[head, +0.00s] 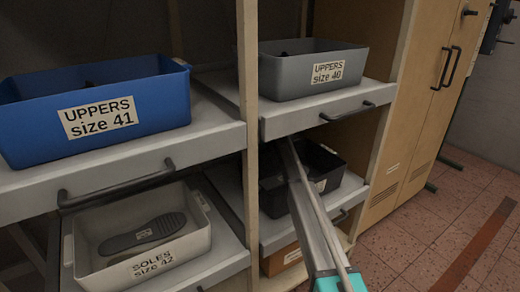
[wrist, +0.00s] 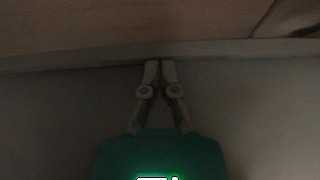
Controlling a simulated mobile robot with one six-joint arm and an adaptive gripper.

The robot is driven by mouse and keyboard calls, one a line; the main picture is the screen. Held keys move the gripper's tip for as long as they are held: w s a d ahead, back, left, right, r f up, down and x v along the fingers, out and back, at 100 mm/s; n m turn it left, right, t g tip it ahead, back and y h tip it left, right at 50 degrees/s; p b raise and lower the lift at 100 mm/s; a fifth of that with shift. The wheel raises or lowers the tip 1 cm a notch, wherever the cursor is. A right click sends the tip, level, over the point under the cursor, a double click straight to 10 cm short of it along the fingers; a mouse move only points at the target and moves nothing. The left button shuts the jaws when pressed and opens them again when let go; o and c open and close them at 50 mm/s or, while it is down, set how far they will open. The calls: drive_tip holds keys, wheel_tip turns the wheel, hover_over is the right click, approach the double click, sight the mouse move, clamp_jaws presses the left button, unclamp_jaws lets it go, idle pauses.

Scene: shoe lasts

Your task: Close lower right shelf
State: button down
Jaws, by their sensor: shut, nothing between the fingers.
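The lower right shelf (head: 285,238) is a grey pull-out board with a dark handle (head: 341,216) on its front. A black bin (head: 328,180) with a small white label stands on it, partly covered by my arm. My arm crosses in front of this shelf, and its far end goes out of sight below the upper right shelf (head: 300,122). My gripper is hidden in the head view. In the dim wrist view my gripper (wrist: 160,64) is shut and empty, its fingertips near the border between a grey surface and a brown wood-like surface. I cannot tell whether they touch.
A grey bin (head: 312,74) sits on the upper right shelf. A blue bin (head: 100,112) and a white bin (head: 135,235) with a sole stand on the left shelves. A wooden post (head: 248,90) divides the columns. A cabinet (head: 425,100) stands right; tiled floor (head: 440,225) is open there.

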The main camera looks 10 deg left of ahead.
drive_tip(key=shift+s+a, duration=0.15)
drive_tip(key=shift+a, duration=0.15)
drive_tip(key=shift+s+a, duration=0.15)
drive_tip(key=shift+a, duration=0.15)
drive_tip(key=shift+s+d+r+p, duration=0.15)
drive_tip(key=shift+s+r+p, duration=0.05)
drive_tip(key=shift+r+p, duration=0.25)
drive_tip(key=d+p+v, duration=0.1)
drive_tip(key=p+v, duration=0.5)
drive_tip(key=v, duration=0.3)
drive_tip(key=shift+f, duration=0.15)
drive_tip(key=shift+w+d, duration=0.1)
drive_tip(key=shift+w, duration=0.05)
